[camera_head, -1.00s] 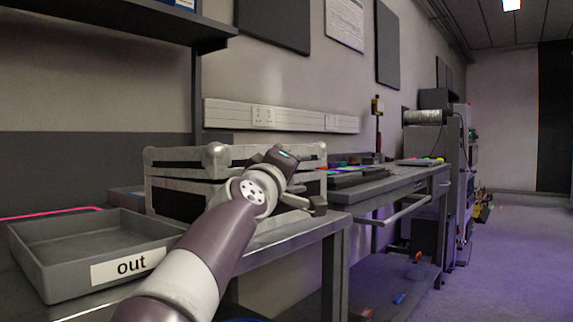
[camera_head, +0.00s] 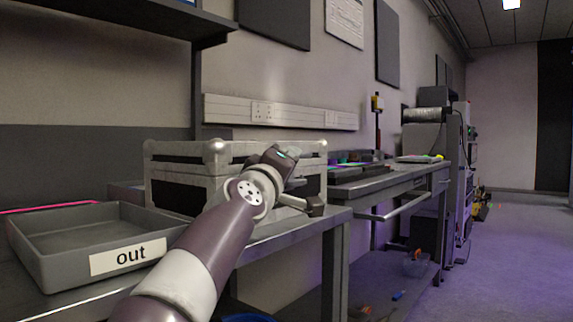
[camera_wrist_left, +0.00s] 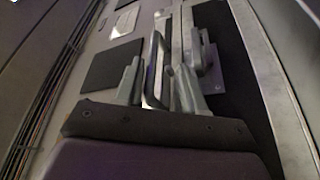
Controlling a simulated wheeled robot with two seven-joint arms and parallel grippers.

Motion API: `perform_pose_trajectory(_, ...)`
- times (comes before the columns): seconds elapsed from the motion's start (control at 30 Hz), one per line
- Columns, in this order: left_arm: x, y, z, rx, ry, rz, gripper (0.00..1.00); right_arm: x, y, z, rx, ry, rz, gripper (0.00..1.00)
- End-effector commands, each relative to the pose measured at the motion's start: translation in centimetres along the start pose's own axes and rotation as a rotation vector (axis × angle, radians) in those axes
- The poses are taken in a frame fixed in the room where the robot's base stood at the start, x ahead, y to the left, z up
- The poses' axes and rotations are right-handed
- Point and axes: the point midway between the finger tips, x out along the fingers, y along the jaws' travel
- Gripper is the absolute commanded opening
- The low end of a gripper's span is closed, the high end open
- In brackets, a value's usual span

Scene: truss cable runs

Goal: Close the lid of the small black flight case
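The black flight case (camera_head: 178,192) with silver edges and ball corners stands on the grey bench. Its lid (camera_head: 180,163) lies flat or nearly flat over the body; a small gap cannot be ruled out, as my left arm covers part of the front. My left gripper is at the case's right front in the head view, its fingers hard to make out there. In the left wrist view its two grey fingers (camera_wrist_left: 158,80) are apart. A bright metal strip and a black panel with a metal latch (camera_wrist_left: 206,60) show beyond them; contact is unclear. My right gripper is out of view.
A grey tray labelled "out" (camera_head: 130,258) sits left of the case, near the bench's front edge. A shelf (camera_head: 150,22) overhangs at the upper left. A second bench (camera_head: 385,186) with dark items stands to the right. The floor at far right is clear.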

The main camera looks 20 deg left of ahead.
Motion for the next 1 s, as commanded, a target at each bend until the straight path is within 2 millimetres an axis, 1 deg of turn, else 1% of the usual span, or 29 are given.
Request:
perform_pose_trajectory(0.27,-0.1,0.1,0.0,0.0,-0.001,0.002,0.38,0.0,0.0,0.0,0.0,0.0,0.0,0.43)
perform_pose_trajectory(0.37,-0.7,0.1,0.1,0.0,0.0,0.004,0.38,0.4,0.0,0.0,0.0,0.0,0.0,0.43)
perform_pose_trajectory(0.47,-2.2,-0.1,0.1,0.0,0.001,0.004,0.38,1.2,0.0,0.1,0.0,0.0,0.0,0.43)
perform_pose_trajectory(0.6,-5.4,-0.2,0.2,0.0,0.002,0.004,0.38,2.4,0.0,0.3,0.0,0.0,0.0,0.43)
perform_pose_trajectory(0.8,-10.3,-0.1,0.1,0.001,0.002,0.002,0.38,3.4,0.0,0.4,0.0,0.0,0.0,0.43)
perform_pose_trajectory(0.9,-11.8,-0.1,0.0,0.0,0.001,0.001,0.38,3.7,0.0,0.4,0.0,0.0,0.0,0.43)
perform_pose_trajectory(1.0,-12.6,-0.1,0.0,0.0,0.0,0.0,0.38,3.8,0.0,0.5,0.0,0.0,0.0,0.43)
